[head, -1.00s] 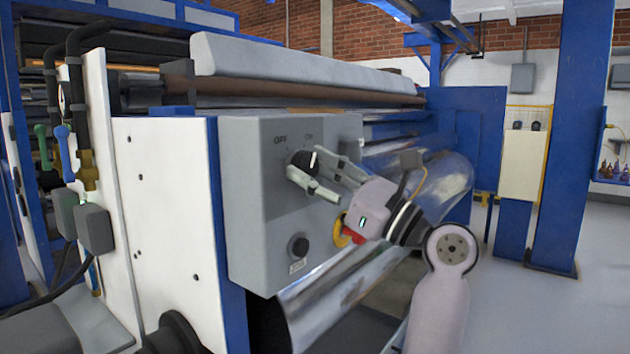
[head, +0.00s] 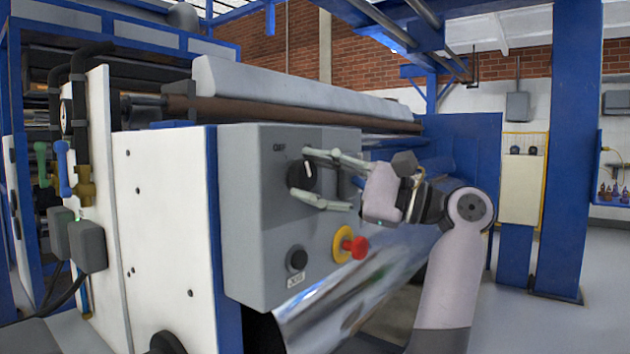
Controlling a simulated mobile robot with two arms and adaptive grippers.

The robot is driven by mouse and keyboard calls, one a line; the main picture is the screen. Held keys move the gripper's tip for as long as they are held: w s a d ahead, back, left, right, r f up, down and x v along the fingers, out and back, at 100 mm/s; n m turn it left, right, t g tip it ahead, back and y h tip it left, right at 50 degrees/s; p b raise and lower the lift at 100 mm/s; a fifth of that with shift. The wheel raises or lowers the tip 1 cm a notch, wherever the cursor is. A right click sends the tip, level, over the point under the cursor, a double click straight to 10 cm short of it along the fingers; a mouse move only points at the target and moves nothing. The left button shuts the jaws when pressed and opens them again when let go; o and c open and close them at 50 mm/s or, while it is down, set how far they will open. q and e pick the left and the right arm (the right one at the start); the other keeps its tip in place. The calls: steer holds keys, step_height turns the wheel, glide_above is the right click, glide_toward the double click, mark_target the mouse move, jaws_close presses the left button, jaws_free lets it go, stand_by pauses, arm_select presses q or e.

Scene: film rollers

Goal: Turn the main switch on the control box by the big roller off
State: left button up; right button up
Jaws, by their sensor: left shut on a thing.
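The grey control box (head: 240,225) is on the end of the roller machine, left of centre in the head view. Its main switch is a round black knob (head: 299,177) with a white mark that points up and slightly right. A small OFF label is at its upper left; the label above it is covered by a finger. My left gripper (head: 306,178) is shut on the knob, one finger along its upper side and one along its lower side. The fingers partly hide the knob. My right gripper is out of view.
A red emergency button on a yellow base (head: 351,246) sits on the box just below my gripper. A smaller black knob (head: 296,259) is lower left. The shiny big roller (head: 335,300) runs behind and below. Open floor (head: 540,325) is at right.

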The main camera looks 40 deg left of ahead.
arm_select(q)
steer(key=shift+r+n+h, duration=0.1)
steer(key=shift+n+h, duration=0.4)
steer(key=shift+n, duration=0.9)
steer(key=shift+p, duration=0.3)
steer(key=shift+n, duration=0.3)
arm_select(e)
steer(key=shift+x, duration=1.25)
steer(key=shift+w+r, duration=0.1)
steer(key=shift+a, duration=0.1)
arm_select(q)
steer(key=o, duration=0.9)
steer(key=shift+o, duration=1.2)
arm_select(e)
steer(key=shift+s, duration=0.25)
